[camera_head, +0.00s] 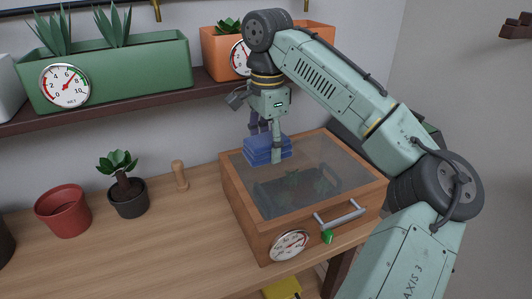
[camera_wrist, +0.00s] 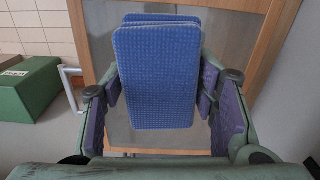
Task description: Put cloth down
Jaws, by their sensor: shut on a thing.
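A folded blue cloth (camera_head: 262,150) is at the far left part of the glass top of a wooden box (camera_head: 240,205). My gripper (camera_head: 266,140) is over the box, pointing down and shut on the cloth. In the wrist view the cloth (camera_wrist: 156,75) lies between the purple-padded fingers of my gripper (camera_wrist: 160,92), with the wooden frame (camera_wrist: 230,7) of the box lid behind it. I cannot tell whether the cloth touches the glass or hangs just above it.
The box has a metal handle (camera_head: 340,215) and a dial (camera_head: 290,245) on its front. Left of it stand a wooden peg (camera_head: 180,176), a potted succulent (camera_head: 128,198) and a red pot (camera_head: 63,212). A shelf (camera_head: 100,106) with planters runs above. The table's front left (camera_head: 130,260) is clear.

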